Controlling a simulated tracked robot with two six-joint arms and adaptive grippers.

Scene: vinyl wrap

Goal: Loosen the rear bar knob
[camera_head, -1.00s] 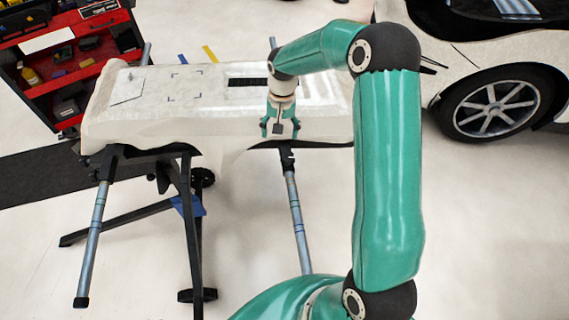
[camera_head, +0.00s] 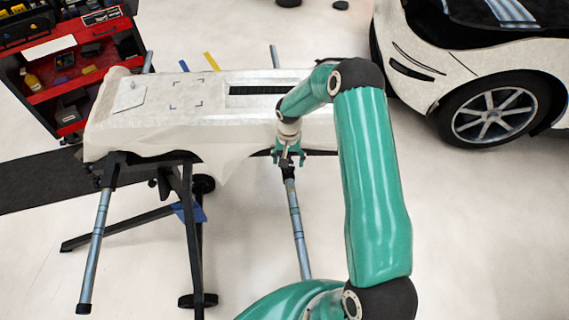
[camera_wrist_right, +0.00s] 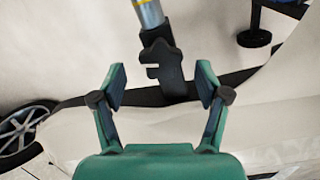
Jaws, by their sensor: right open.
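My right gripper (camera_head: 289,157) is at the near edge of the white-covered panel, just above the black bracket (camera_head: 289,173) on the right-hand bar (camera_head: 297,220). In the right wrist view my right gripper (camera_wrist_right: 161,80) is open and empty. Its two fingers stand left and right of the black bracket (camera_wrist_right: 165,68), which lies between and beyond the fingertips, with no contact visible. The bar (camera_wrist_right: 150,13) leaves the bracket upward in that view. My left gripper is not in view.
The white-covered panel (camera_head: 210,130) rests on a black stand (camera_head: 188,230). A second bar (camera_head: 95,240) sticks out at the left. A red tool cart (camera_head: 70,85) stands at back left and a white car (camera_head: 480,65) at right. Floor right of the stand is clear.

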